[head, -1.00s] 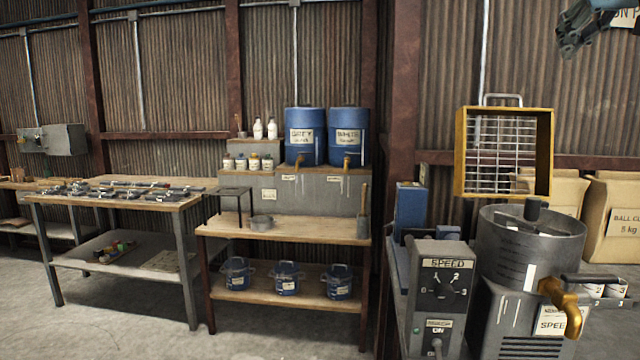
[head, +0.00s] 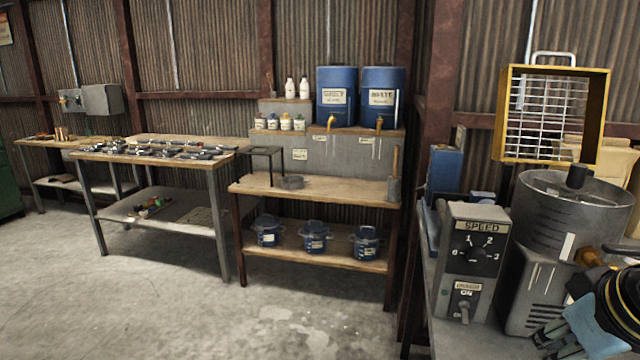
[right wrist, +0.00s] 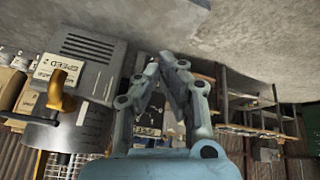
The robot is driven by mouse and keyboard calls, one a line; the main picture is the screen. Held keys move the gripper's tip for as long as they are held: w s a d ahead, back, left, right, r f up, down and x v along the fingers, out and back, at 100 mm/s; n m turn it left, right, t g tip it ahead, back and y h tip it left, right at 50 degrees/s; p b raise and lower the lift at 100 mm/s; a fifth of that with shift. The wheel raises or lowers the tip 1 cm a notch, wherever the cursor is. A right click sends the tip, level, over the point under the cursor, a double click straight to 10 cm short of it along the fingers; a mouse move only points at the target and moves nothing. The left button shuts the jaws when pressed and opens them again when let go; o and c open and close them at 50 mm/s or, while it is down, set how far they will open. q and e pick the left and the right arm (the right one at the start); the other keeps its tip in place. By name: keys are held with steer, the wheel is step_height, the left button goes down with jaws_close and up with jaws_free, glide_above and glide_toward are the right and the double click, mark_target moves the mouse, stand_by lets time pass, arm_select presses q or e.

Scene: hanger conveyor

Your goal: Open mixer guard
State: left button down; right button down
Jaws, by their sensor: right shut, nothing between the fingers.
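The mixer guard (head: 505,112), a yellow frame with a wire grid and a pale top handle (head: 553,54), stands upright above the back of the grey mixer pot (head: 560,222). The pot's top is uncovered, with a dark central hub showing. My right gripper (head: 545,340) is low at the right edge in the head view, in front of the mixer base and apart from the guard. In the right wrist view its fingers (right wrist: 163,62) are shut and empty, with the mixer on the left. My left gripper is out of view.
A grey control box (head: 474,262) with a speed dial stands left of the mixer. A brass tap (head: 588,257) sticks out from the pot, partly behind my right arm. Shelves with blue drums (head: 335,98) and a tool table (head: 88,156) stand further left. The floor in front is clear.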

steer(key=s+a+f+g, duration=0.1)
steer(key=s+a+f, duration=0.15)
steer(key=s, duration=0.45)
steer(key=s+a+f+g, duration=0.1)
steer(key=s+f, duration=0.2)
steer(key=s, duration=0.4)
step_height(320, 180, down, 32)
steer(key=s+d+g+b, duration=0.1)
steer(key=s+d+b, duration=0.15)
steer(key=b, duration=0.45)
steer(key=s+f+b, duration=0.2)
steer(key=s+f, duration=0.4)
steer(key=f, duration=0.3)
steer(key=s+d+f+g+b, duration=0.1)
steer(key=s+f+b, duration=0.1)
steer(key=s+f, duration=0.4)
step_height(320, 180, down, 4)
steer(key=shift+s+f+m+b, duration=0.1)
steer(key=shift+s+m+b, duration=0.1)
steer(key=shift+m+b, duration=0.15)
steer(key=c, duration=1.9)
jaws_free()
steer(key=s+f+b, duration=0.1)
steer(key=s+f, duration=0.2)
steer(key=s, duration=0.2)
steer(key=shift+s+f+g, duration=0.3)
steer(key=shift+s+f, duration=0.1)
steer(key=shift+o, duration=1.3)
steer(key=shift+s+d, duration=0.1)
steer(key=shift+s, duration=0.15)
